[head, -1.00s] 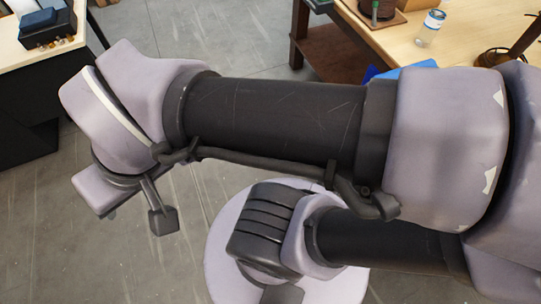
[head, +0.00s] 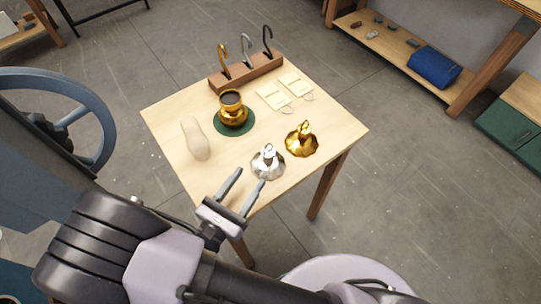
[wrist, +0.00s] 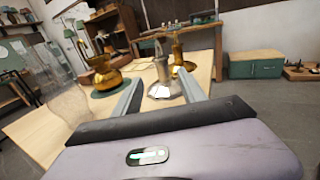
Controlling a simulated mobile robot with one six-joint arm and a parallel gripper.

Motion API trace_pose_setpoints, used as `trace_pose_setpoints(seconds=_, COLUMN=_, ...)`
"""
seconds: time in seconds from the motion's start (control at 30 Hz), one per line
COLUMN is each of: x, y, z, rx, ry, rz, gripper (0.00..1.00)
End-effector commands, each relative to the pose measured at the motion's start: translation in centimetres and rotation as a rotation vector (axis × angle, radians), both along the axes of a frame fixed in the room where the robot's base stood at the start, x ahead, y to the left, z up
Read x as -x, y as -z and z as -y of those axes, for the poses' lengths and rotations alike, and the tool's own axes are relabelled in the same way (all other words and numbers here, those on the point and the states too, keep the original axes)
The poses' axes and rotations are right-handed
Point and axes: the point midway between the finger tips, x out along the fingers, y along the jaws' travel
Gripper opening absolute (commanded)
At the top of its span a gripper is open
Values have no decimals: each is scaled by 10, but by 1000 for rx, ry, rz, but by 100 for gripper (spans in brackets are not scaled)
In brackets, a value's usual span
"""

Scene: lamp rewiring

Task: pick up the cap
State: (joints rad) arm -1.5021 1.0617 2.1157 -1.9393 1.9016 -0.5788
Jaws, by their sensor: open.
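Two scalloped, cap-like pieces with a stem on top stand upright on the small wooden table (head: 165,115). One is silver (head: 268,163), near the front edge; the other is gold (head: 301,140), to its right. I cannot tell which one is the cap meant. My gripper (head: 249,178) is open and empty, its fingertips just short of the silver piece, apart from it as far as I can see. In the wrist view the silver piece (wrist: 162,75) shows between the fingers, with the gold piece (wrist: 178,52) behind it.
A gold vase-shaped lamp body (head: 232,112) stands on a round green mat (head: 219,128). A pale translucent glass (head: 195,138) is at the left. Behind are a wooden rack (head: 245,73) with three hooks and two pale cards (head: 272,95). A large grey-blue wheel (head: 95,120) stands left of the table.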

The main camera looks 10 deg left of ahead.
Motion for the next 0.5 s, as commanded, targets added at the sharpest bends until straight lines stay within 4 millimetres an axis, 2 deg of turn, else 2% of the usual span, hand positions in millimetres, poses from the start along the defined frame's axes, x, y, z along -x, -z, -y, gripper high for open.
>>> trace_pose_setpoints(seconds=0.2, x=-48, y=3, z=17, rx=-3, ry=5, rz=-1, gripper=49)
trace_pose_setpoints(seconds=0.43, x=-74, y=2, z=25, rx=-3, ry=5, rz=-1, gripper=49)
trace_pose_setpoints(seconds=0.5, x=-87, y=5, z=31, rx=-4, ry=7, rz=-1, gripper=49)
